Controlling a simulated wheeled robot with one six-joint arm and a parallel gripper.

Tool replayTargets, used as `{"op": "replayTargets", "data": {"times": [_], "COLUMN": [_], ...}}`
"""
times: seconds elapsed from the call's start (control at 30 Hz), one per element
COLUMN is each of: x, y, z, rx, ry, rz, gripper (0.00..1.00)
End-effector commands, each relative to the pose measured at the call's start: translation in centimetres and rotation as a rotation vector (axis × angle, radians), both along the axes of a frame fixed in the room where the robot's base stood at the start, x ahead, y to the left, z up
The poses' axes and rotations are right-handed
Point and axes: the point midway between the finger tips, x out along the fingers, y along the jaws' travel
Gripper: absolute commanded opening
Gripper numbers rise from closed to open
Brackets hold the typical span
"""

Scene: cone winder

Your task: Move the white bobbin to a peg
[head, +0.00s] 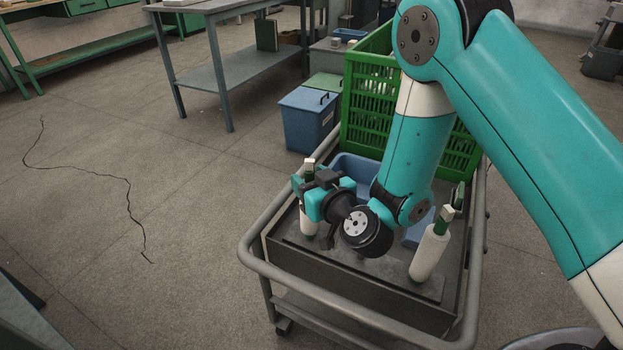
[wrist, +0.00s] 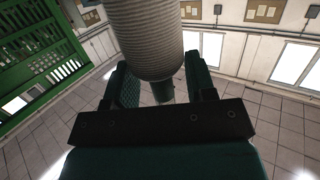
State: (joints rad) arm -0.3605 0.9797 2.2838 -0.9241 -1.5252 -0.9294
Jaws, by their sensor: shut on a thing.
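A white bobbin (head: 308,222) with a green tube end is at my gripper (head: 312,192), over the left side of the cart's dark deck (head: 345,277). In the wrist view the jaws (wrist: 165,90) are closed around the bobbin's green tube (wrist: 163,91), and its ribbed pale body (wrist: 150,40) extends away from them. My wrist partly hides it in the head view, and I cannot tell whether its lower end touches the deck. A second white bobbin (head: 430,252) with a green top stands at the deck's right; another green post (head: 459,197) shows behind it.
A green crate (head: 372,92) stands at the cart's back, with a blue bin (head: 355,168) in front of it. A grey rail (head: 340,312) rings the cart. A lidded blue box (head: 306,120) is on the floor behind.

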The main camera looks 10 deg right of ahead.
Motion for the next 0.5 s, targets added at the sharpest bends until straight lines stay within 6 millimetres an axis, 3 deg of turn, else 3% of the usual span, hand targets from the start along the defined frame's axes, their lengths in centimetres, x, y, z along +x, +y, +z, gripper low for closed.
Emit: {"op": "replayTargets", "data": {"times": [0.5], "x": [0.04], "y": [0.02], "z": [-0.47], "rx": [0.001], "ry": [-0.001], "rz": [0.0], "gripper": [0.32]}}
